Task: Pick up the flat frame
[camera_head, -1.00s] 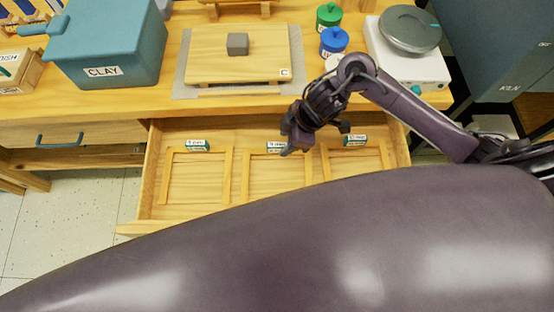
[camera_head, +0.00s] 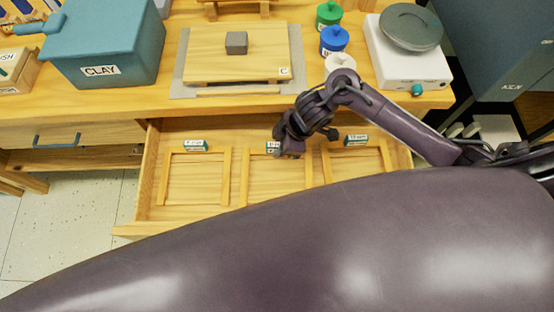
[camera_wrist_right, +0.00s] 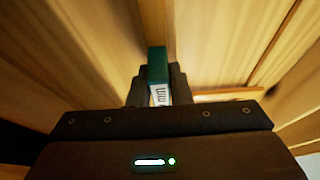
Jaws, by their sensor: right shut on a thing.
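Three flat wooden frames lie in the open drawer, each with a green and white tag at its far edge. The left frame (camera_head: 226,178), the middle frame (camera_head: 245,178) and the right frame (camera_head: 387,160) lie side by side. My right gripper (camera_head: 290,150) is down at the far edge of the middle frame, partly covering its tag (camera_head: 272,147). In the right wrist view, my right gripper (camera_wrist_right: 157,92) is shut on that green tag block (camera_wrist_right: 157,65), one finger on each side. The tag's number is not readable. My left gripper is not in view.
The drawer (camera_head: 145,185) hangs open below the table. On the table stand a blue clay bin (camera_head: 110,45), a board with a grey cube (camera_head: 236,43), blue (camera_head: 334,42) and green (camera_head: 328,15) jars, and a scale (camera_head: 405,62). My own large arm link covers the foreground.

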